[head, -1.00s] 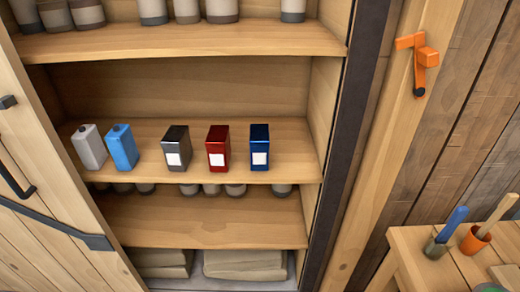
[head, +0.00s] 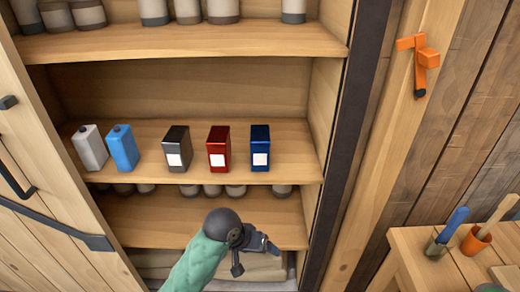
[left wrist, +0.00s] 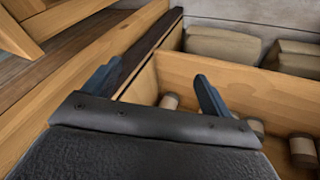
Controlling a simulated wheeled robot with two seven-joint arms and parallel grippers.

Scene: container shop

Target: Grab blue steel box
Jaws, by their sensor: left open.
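The blue steel box (head: 260,147) is dark, shiny blue with a white label. It stands upright at the right end of the middle shelf's row in the head view. My left gripper (head: 254,256) is in front of the lower shelves, below the blue box and apart from it. Its two fingers are spread with nothing between them; they also show in the left wrist view (left wrist: 155,88). The blue box does not show in the left wrist view. My right gripper is not in view.
A red box (head: 218,149), a black box (head: 177,148), a light blue canister (head: 122,148) and a grey canister (head: 89,147) share the shelf (head: 290,150). Jars stand above and below. A dark post (head: 345,140) edges the cabinet on the right.

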